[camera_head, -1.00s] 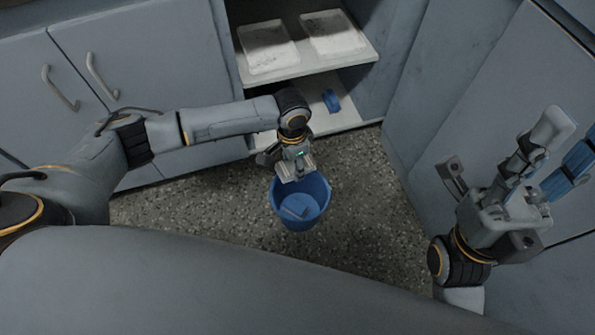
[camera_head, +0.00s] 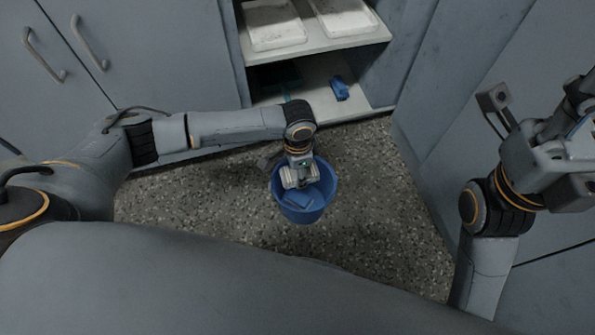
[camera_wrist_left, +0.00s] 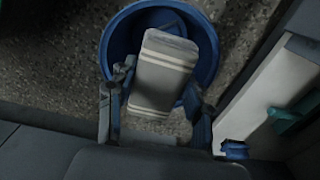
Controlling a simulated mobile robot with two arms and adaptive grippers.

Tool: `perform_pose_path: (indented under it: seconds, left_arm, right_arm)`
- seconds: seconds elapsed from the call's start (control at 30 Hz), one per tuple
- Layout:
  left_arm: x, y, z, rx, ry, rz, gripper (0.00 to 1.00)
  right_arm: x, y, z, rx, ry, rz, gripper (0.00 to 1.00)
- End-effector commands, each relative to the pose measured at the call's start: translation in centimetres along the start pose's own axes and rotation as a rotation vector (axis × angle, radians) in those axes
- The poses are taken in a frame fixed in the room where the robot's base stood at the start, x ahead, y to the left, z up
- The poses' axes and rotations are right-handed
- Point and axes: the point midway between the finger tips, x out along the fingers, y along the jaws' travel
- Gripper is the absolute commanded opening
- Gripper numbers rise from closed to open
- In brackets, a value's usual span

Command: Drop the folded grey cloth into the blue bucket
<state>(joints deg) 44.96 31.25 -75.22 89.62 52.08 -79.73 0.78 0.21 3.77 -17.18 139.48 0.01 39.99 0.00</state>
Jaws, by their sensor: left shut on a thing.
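The folded grey cloth (camera_wrist_left: 162,72), pale with light stripes, is held between the fingers of my left gripper (camera_wrist_left: 158,92) in the left wrist view. The blue bucket (camera_wrist_left: 108,42) lies below it, and the cloth covers part of the bucket's opening. In the head view the bucket (camera_head: 302,214) stands on the floor. My left gripper (camera_head: 300,182) points down over its mouth, with the cloth at its fingertips. My right gripper (camera_head: 565,150) is at the right, cut off by the picture edge, so its fingers do not show clearly.
Closed cabinet doors stand at left and right. Speckled floor around the bucket is clear.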

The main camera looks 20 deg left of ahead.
Motion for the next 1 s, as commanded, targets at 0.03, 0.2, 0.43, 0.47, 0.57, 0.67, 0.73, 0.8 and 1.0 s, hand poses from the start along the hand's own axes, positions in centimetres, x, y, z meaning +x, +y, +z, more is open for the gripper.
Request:
perform_pose_path:
  seconds: [0.03, 0.2, 0.43, 0.47, 0.57, 0.67, 0.73, 0.8, 1.0]
  left_arm:
    - [0.2, 0.0, 0.0, 0.0, 0.0, -0.001, 0.26]
    - [0.1, 0.0, 0.0, 0.0, 0.0, 0.0, 0.26]
    - [0.1, 0.0, 0.0, 0.0, 0.0, 0.0, 0.73]
    - [0.1, 0.0, 0.0, -0.001, 0.0, 0.0, 0.77]
    - [0.1, 0.0, 0.0, -0.001, 0.0, 0.0, 0.77]
    - [0.1, 0.0, 0.0, -0.001, 0.0, 0.0, 0.77]
    - [0.1, 0.0, 0.0, -0.001, -0.001, 0.0, 0.77]
    - [0.0, 0.0, 0.0, -0.001, 0.0, 0.0, 0.77]
    - [-2.5, -0.1, 0.0, 0.0, 0.002, -0.001, 0.77]
  right_arm:
    - [0.0, 0.0, 0.0, 0.0, 0.005, -0.002, 0.4]
    - [0.2, 0.0, 0.0, -0.001, 0.006, -0.003, 0.4]
    - [0.2, 0.0, 0.0, -0.001, 0.006, -0.003, 0.4]
    - [0.2, 0.0, 0.0, -0.001, 0.006, -0.003, 0.4]
    - [0.2, -0.1, 0.0, -0.001, 0.006, -0.004, 0.4]
    - [0.2, -0.1, 0.0, 0.0, 0.006, -0.004, 0.4]
    - [0.1, 0.0, 0.0, 0.0, 0.006, -0.003, 0.4]
    - [0.1, 0.0, 0.0, -0.001, 0.006, -0.003, 0.4]
    - [0.1, 0.0, 0.0, -0.001, 0.006, -0.003, 0.4]
